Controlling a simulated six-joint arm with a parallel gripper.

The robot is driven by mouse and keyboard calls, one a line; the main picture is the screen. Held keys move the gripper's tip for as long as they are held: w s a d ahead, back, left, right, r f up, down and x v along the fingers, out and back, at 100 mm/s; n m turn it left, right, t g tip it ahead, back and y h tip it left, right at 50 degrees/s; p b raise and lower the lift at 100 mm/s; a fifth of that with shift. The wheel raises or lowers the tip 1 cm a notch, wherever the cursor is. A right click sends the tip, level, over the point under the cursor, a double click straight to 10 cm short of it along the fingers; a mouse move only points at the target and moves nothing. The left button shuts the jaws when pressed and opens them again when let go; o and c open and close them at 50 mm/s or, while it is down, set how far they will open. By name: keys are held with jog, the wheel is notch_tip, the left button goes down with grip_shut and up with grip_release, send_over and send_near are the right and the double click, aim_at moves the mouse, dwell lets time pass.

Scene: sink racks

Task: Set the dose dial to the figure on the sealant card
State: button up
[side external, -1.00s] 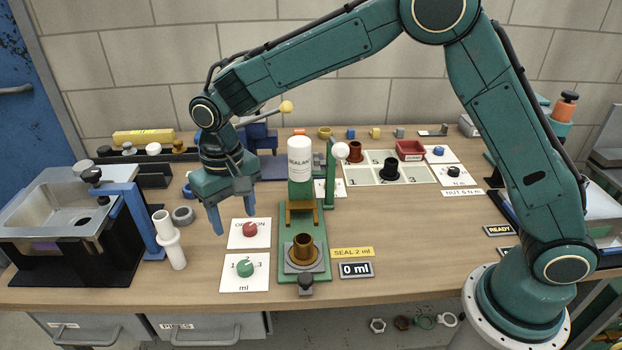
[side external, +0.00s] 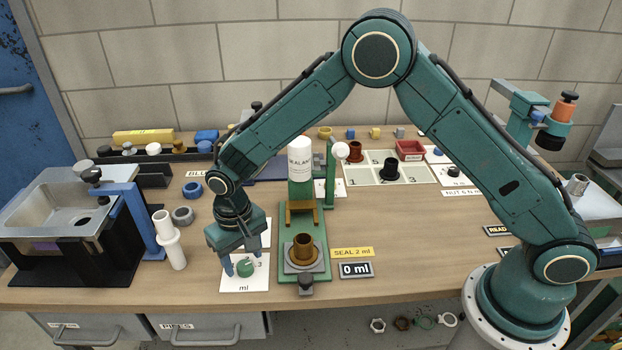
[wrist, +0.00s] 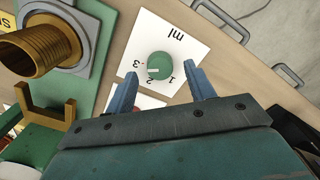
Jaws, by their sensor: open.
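The green dose dial (side external: 245,268) sits on a white card marked ml at the front of the bench. My gripper (side external: 243,262) is open and empty, pointing down at the dial. In the wrist view my gripper (wrist: 162,80) has its fingers apart on either side of the dial, not touching it. The yellow sealant card (side external: 352,253) reads SEAL 2 ml.
A black display (side external: 356,270) reads 0 ml. The white sealant bottle (side external: 300,160) stands on a green stand (side external: 315,235), with a brass threaded fitting (side external: 303,246) at its front, right of the dial. A red knob's card is partly hidden behind my gripper.

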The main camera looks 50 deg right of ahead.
jog(key=shift+f, duration=0.8)
jog(key=c, duration=1)
jog(key=shift+n, duration=0.3)
jog(key=n, duration=0.5)
jog(key=shift+n, duration=0.3)
jog(key=n, duration=0.5)
jog(key=shift+n, duration=0.3)
